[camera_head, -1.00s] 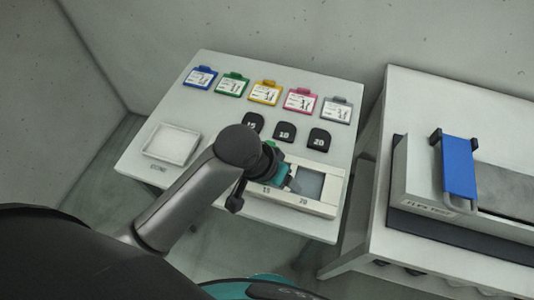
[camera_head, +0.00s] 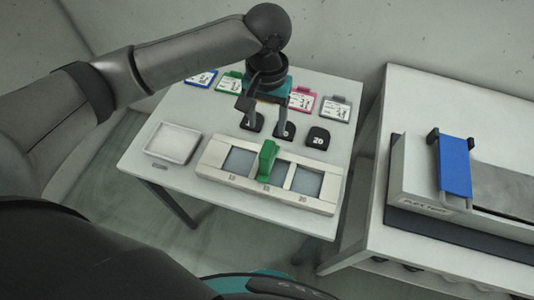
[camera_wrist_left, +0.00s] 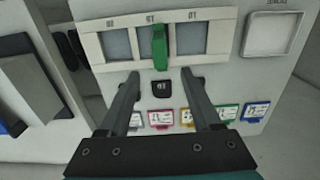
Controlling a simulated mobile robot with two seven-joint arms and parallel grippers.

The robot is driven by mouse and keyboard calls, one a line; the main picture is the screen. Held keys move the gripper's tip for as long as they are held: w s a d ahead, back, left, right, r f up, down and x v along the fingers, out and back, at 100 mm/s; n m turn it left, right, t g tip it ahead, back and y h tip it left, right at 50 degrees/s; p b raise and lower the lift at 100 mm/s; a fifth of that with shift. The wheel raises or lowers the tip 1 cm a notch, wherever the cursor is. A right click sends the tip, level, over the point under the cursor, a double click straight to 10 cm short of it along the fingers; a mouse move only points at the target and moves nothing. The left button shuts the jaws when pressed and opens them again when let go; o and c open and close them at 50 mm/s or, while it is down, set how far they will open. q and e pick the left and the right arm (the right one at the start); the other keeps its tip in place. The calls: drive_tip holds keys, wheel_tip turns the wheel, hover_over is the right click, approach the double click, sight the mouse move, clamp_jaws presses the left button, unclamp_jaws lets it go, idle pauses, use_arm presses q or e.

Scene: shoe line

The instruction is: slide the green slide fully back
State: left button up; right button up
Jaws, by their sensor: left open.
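The green slide (camera_head: 267,161) is an upright green tab on the white slotted frame (camera_head: 322,207), at the middle mark between two grey windows. It also shows in the left wrist view (camera_wrist_left: 159,47), at the top centre. My left gripper (camera_head: 266,122) is open and empty. It is above the table, behind the slide, near the black numbered tiles. In the left wrist view, its fingers (camera_wrist_left: 160,74) are apart, with the slide beyond the gap between them. My right gripper is not in view.
Black numbered tiles (camera_head: 318,137) and coloured label cards (camera_head: 336,107) lie behind the frame, some hidden by the left arm. A white tray (camera_head: 172,143) is at the table's left. A second table on the right holds a machine with a blue part (camera_head: 455,167).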

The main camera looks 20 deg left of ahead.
sight(267, 156)
use_arm(q)
wheel_tip(267, 156, down, 15)
drive_tip(key=shift+r+b, duration=0.15)
drive_tip(key=shift+b, duration=1.1)
clamp_jaws()
drive_tip(key=shift+r, duration=0.1)
idle(0.4)
